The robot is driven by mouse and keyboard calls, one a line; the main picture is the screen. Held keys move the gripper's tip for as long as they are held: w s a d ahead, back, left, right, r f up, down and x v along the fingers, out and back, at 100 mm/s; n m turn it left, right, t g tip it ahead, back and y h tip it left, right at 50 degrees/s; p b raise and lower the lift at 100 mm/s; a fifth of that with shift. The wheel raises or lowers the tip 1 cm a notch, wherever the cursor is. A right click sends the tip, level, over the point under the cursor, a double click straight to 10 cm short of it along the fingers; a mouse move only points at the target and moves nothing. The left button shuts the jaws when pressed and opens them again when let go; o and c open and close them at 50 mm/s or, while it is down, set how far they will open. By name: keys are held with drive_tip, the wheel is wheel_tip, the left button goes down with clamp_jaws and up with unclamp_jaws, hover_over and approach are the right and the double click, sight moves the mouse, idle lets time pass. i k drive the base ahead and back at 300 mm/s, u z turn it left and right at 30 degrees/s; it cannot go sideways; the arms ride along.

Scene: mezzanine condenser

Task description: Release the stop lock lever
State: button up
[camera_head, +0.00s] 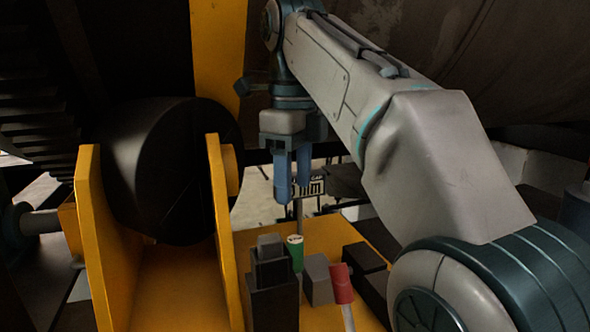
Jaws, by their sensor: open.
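My gripper (293,188) hangs from the arm near the middle of the view, its blue fingers pointing down and apart, with nothing seen between them. A lever with a red grip (342,284) and a pale shaft stands on the yellow deck, below and to the right of the fingers. A green knob or grip (296,256) with a pale marked top stands almost below the fingers, clear of them. No readable label tells which one is the stop lock lever. The red lever's lower end is cut off by the picture edge.
Dark blocks (272,285) and a grey block (317,279) crowd around the levers. A yellow bracket (224,230) and a large black drum (165,175) stand to the left. A small sign (314,187) shows behind the fingers. My arm covers much of the right side.

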sight(338, 272)
drive_tip(key=k, duration=1)
